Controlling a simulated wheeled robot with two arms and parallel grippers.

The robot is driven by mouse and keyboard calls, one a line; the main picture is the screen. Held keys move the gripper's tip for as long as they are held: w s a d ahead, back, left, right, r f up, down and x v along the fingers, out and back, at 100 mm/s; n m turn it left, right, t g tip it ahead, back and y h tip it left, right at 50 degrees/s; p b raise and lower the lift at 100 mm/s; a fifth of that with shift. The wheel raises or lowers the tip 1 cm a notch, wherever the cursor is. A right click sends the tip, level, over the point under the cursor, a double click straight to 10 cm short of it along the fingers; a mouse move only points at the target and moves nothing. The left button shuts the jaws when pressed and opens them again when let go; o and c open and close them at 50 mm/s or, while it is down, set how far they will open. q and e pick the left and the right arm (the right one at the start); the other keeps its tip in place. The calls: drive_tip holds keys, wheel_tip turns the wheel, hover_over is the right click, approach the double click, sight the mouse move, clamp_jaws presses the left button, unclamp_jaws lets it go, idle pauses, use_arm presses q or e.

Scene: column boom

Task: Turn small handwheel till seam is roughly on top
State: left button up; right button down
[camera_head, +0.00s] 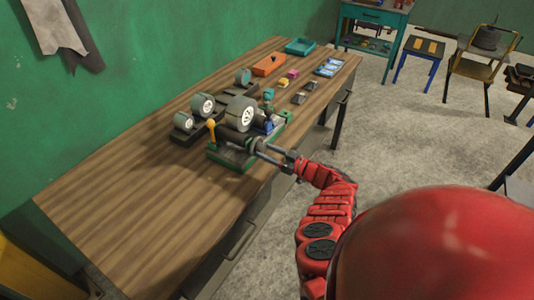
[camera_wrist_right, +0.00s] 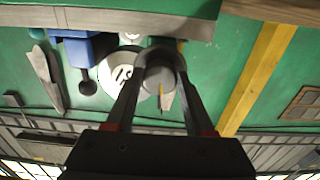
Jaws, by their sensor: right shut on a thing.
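The small handwheel (camera_wrist_right: 160,72) is a grey round disc with a short yellow mark near its lower edge in the right wrist view. My right gripper (camera_wrist_right: 158,82) has one finger on each side of it and is shut on it. In the head view, my right gripper (camera_head: 262,148) reaches in from the right to the front of the green-based machine (camera_head: 228,155); the handwheel is hard to make out there. My left gripper is not in view.
The machine stands on a long wooden table (camera_head: 130,205). A yellow-knobbed lever (camera_head: 211,125) rises at its left. Other wheels (camera_head: 203,104) stand behind it. An orange box (camera_head: 268,65) and a teal tray (camera_head: 300,46) are at the far end. The table's near left is clear.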

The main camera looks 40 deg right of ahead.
drive_tip(key=n+b, duration=0.1)
drive_tip(key=n, duration=0.1)
drive_tip(key=n+b, duration=0.1)
drive_tip(key=shift+f+n+b, duration=0.25)
drive_tip(key=shift+n+b, duration=0.05)
drive_tip(key=shift+n, duration=0.1)
drive_tip(key=n+b, duration=0.6)
drive_tip(key=b, duration=0.1)
drive_tip(key=n+b, duration=0.6)
drive_tip(key=b, duration=0.2)
drive_tip(key=shift+d+r, duration=0.15)
drive_tip(key=shift+r, duration=0.05)
drive_tip(key=shift+r+n+b, duration=0.2)
drive_tip(key=shift+n+b, duration=0.95)
drive_tip(key=shift+n, duration=0.05)
drive_tip(key=shift+d, duration=0.1)
drive_tip(key=shift+c, duration=1.3)
unclamp_jaws()
drive_tip(key=shift+r, duration=0.1)
drive_tip(key=v, duration=1.7)
drive_tip(key=shift+b, duration=0.4)
drive_tip(key=shift+s+d, duration=0.1)
drive_tip(key=shift+s, duration=0.05)
